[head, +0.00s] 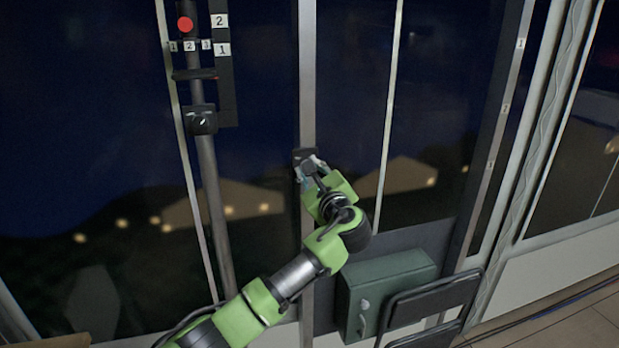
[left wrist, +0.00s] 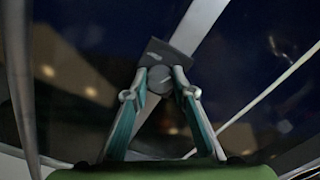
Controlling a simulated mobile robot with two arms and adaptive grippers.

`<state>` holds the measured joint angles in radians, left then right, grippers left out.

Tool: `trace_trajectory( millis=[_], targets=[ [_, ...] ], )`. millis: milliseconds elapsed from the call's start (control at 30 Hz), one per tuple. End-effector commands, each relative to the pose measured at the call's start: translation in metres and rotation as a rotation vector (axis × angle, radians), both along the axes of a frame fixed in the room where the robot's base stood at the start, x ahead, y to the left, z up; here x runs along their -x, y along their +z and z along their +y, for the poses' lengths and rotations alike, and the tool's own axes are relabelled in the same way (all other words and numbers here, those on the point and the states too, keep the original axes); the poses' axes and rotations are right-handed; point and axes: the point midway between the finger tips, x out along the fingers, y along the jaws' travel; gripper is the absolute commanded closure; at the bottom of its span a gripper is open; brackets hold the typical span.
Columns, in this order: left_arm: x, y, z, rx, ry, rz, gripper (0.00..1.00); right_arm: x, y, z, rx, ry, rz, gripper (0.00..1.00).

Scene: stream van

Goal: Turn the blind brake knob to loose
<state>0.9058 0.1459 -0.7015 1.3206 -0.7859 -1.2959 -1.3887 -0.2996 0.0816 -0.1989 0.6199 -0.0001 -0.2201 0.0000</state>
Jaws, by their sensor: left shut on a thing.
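A round dark knob (left wrist: 160,79) sits on a small dark plate (left wrist: 168,54) fixed to a pale upright window bar. In the head view the plate (head: 304,154) shows at the middle of the window, and my gripper mostly covers the knob. My left gripper (head: 311,169) reaches it from below. In the left wrist view the two teal fingers of my left gripper (left wrist: 160,82) are closed on the knob's sides. No loose or tight marking is readable there. My right gripper is not in view.
A dark pole at the left carries a red button (head: 185,24), small number tags and a black box with a dial (head: 202,121). A green case (head: 386,291) and a dark folded frame (head: 432,308) stand below, right of my left arm. Tiled floor shows at lower right.

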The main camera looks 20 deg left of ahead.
Motion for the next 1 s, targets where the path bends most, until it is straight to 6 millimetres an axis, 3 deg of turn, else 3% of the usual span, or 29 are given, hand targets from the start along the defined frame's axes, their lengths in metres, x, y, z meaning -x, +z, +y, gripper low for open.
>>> trace_trajectory(
  millis=[33,1000],
  targets=[
    [0.000,-0.006,-0.001,0.042,0.000,-0.026,0.97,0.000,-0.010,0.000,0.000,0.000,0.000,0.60],
    [0.000,-0.006,-0.001,0.788,0.000,-0.528,0.97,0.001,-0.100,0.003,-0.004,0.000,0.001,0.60]
  ],
)
